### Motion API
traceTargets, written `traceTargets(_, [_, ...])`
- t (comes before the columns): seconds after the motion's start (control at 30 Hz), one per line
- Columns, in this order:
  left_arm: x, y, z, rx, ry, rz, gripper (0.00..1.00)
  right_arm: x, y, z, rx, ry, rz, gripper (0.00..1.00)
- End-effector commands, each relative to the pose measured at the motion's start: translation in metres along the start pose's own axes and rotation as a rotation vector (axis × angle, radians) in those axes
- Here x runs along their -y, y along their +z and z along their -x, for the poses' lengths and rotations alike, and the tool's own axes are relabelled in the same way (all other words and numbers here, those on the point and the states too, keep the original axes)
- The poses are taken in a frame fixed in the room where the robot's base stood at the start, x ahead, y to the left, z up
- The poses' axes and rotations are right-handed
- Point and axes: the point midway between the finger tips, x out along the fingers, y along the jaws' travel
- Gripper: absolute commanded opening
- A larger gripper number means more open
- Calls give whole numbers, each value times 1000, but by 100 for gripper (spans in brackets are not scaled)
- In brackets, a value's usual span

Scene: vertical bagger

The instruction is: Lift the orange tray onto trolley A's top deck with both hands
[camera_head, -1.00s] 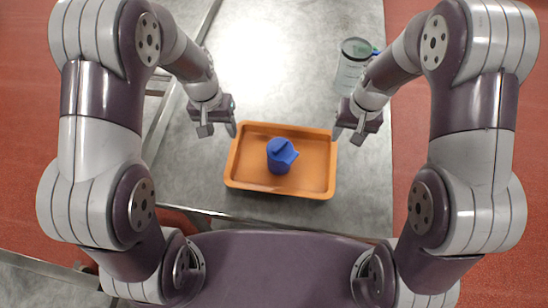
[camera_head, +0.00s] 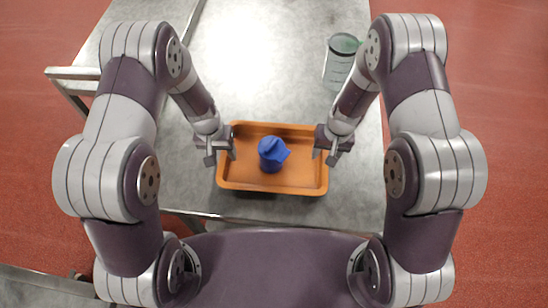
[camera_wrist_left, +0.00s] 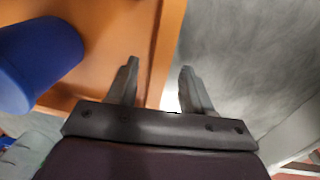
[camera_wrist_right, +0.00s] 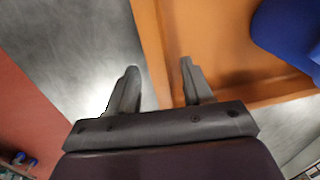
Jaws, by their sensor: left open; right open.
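The orange tray (camera_head: 307,172) lies flat on a grey metal surface, with a blue jug-like vessel (camera_head: 271,156) standing in it. My left gripper (camera_head: 221,156) is at the tray's left side, open. In the left wrist view, the tray's side wall (camera_wrist_left: 167,55) runs between the two fingers (camera_wrist_left: 158,88). My right gripper (camera_head: 324,155) is at the tray's right side, open. In the right wrist view, the tray's wall (camera_wrist_right: 150,40) lies between its fingers (camera_wrist_right: 157,85). Neither gripper is closed on the wall. I cannot tell which trolley is A.
A clear container with a green top (camera_head: 340,62) stands on the metal surface (camera_head: 262,50) behind my right forearm. A metal frame with a rail (camera_head: 70,74) stands at the left. The surface behind the tray is mostly clear. The floor is red.

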Motion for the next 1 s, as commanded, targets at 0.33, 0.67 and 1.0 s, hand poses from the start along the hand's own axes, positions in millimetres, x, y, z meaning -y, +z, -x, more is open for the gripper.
traceTargets(0.33, [0,0,-9,0,0,0,50,0,0,-9,0,1,0,50])
traceTargets(0.67, [0,0,-9,0,0,-1,0,0,0,-9,1,0,1,0])
traceTargets(1.0, [-2,0,4,0,0,-1,0,2,0,4,0,0,1,0])
